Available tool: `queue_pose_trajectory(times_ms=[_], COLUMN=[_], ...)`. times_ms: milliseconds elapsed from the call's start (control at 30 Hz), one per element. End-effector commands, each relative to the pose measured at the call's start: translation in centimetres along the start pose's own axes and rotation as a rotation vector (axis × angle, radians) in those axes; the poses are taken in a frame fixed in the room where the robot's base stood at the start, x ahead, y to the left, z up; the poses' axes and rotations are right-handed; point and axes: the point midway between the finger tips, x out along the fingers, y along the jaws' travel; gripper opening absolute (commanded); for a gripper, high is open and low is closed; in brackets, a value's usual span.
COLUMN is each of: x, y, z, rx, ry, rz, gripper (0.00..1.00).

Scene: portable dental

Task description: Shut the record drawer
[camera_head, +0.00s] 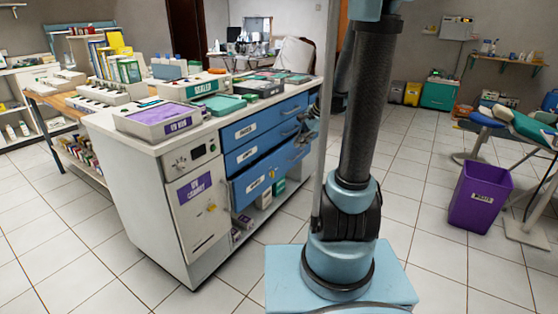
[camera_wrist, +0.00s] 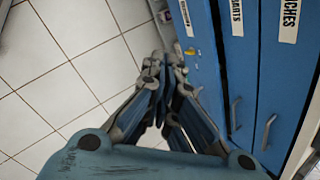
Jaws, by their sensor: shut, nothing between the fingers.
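Three blue drawers sit one above another in the white cabinet. The top drawer (camera_head: 264,124) and middle drawer (camera_head: 262,148) look flush. The bottom drawer (camera_head: 262,181) stands out a little from the cabinet front. Its label is too small to read, so I cannot confirm it is the record drawer. In the wrist view the drawer fronts run down the right side, with labels ending in "CHES" and "ARTS"; the bottom drawer (camera_wrist: 190,20) is leftmost. My gripper (camera_wrist: 163,62) is shut and empty, close beside the bottom drawer's front. It also shows in the head view (camera_head: 311,128), partly hidden by my arm.
The white cabinet top (camera_head: 160,146) carries a purple tray (camera_head: 164,118), a green tray (camera_head: 222,104) and boxes. An open shelf with small boxes (camera_head: 264,199) lies under the drawers. A purple bin (camera_head: 480,195) stands at the right.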

Motion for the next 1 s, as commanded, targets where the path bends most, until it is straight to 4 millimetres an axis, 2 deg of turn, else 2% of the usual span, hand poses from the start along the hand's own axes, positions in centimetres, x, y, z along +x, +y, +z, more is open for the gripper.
queue_pose_trajectory(times_ms=[200,500,800,1000], x=[3.4,8.8,14.8,17.5], y=[-4.0,-8.1,-10.6,-11.2], z=[-2.7,-6.6,-10.5,-12.1], rx=[0.221,0.528,0.823,0.952], ry=[-0.051,-0.137,-0.232,-0.278], rz=[-0.045,-0.093,-0.121,-0.128], gripper=[0.00,0.00,0.00,0.00])
